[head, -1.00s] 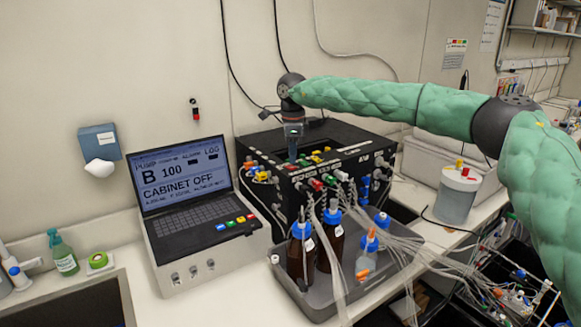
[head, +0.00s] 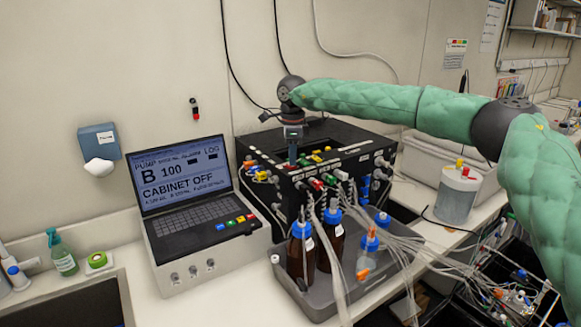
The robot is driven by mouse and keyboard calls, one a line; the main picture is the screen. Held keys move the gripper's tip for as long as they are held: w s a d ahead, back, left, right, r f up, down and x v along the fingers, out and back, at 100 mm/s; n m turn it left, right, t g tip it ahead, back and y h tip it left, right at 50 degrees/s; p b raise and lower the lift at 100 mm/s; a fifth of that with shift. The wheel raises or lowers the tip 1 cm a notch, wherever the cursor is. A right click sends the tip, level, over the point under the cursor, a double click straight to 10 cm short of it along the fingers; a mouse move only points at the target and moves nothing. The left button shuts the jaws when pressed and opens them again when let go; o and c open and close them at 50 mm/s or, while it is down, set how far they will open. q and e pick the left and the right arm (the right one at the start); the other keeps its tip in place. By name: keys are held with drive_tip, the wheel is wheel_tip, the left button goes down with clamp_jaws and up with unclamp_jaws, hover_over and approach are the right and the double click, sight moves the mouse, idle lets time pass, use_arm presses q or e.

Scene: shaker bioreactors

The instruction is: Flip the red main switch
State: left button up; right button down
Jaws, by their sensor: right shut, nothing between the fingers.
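The black cabinet (head: 345,143) stands on the bench behind the bottle tray. Several small coloured parts sit along its top and front edge. I cannot tell which of these is the main switch. My right gripper (head: 292,161) points down at the cabinet's front top edge, shut and empty. Whether it touches the panel is unclear, and it hides what is right behind it. My left gripper is out of view.
A laptop-like console (head: 195,215) to the left reads "CABINET OFF". Brown bottles with blue caps (head: 301,250) and many clear tubes stand in a grey tray (head: 325,300) before the cabinet. A small red-and-black fitting (head: 195,109) is on the wall.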

drive_tip(key=shift+f+b, duration=0.3)
drive_tip(key=shift+f, duration=0.25)
drive_tip(key=shift+s+r, duration=0.1)
idle(0.3)
drive_tip(key=shift+r+p, duration=0.65)
drive_tip(key=shift+r, duration=2.8)
